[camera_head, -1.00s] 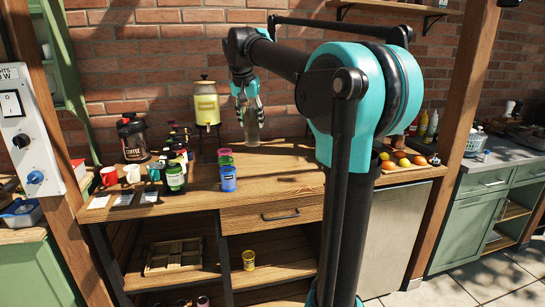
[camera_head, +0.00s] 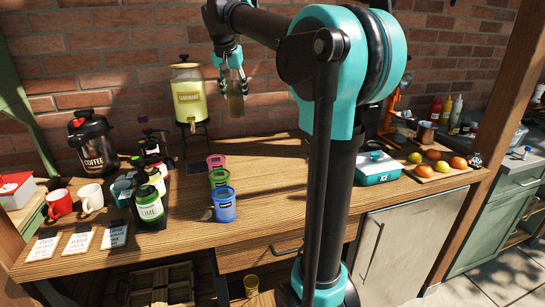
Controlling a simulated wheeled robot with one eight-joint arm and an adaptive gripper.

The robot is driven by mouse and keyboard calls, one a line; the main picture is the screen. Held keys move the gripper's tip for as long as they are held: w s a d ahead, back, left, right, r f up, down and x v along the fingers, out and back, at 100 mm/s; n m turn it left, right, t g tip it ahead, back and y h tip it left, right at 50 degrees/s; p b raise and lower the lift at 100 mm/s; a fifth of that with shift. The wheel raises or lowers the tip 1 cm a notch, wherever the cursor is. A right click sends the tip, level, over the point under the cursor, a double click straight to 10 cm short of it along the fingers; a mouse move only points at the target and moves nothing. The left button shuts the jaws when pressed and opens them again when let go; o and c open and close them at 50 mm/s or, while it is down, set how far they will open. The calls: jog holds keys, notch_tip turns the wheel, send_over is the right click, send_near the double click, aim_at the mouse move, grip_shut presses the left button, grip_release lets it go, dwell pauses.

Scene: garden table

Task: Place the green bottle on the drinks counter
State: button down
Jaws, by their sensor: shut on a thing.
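My gripper (camera_head: 233,76) is shut on a translucent bottle (camera_head: 236,103), with fingers on both sides of its upper part. The bottle hangs roughly upright in front of the brick wall, and looks dull olive-grey, so its green is hard to confirm. It appears above the wooden drinks counter (camera_head: 275,172), toward the back and right of the lemonade dispenser. The exact height of its base over the counter is hard to judge.
The lemonade dispenser (camera_head: 188,95), coffee urn (camera_head: 94,142), mugs (camera_head: 90,197) and lime bottle (camera_head: 149,205) stand left. A teal box (camera_head: 377,169) and fruit board (camera_head: 437,172) are right. Bare wood lies right of the cups.

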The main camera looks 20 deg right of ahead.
notch_tip(320, 180, down, 20)
jog(key=shift+w+r, duration=0.1)
jog(key=shift+w, duration=0.05)
dwell(0.5)
jog(key=c, duration=0.8)
grip_release()
jog(key=v, duration=1.2)
